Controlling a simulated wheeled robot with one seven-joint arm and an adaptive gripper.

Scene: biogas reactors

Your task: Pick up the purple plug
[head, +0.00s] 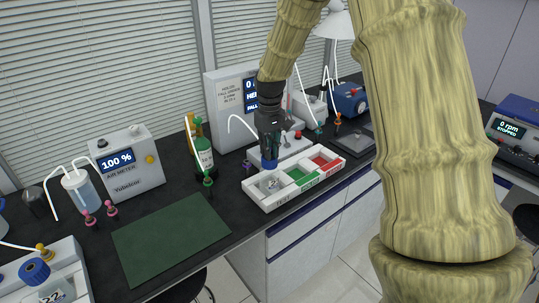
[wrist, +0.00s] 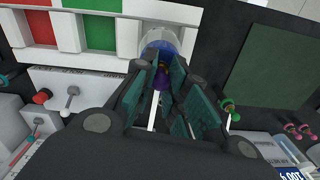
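My gripper (head: 269,155) points down over the counter at the tray's back left edge, a little right of the plug. In the wrist view my gripper (wrist: 162,66) has its teal-padded fingers apart. A blue and clear round item (wrist: 160,45) shows just past the fingertips; contact with it cannot be told.
The white tray (head: 259,203) has grey, green and red compartments. A green bottle (head: 201,153) and a green plug (head: 207,180) stand left of my gripper. A dark green mat (head: 170,238) lies clear. White machines stand behind.

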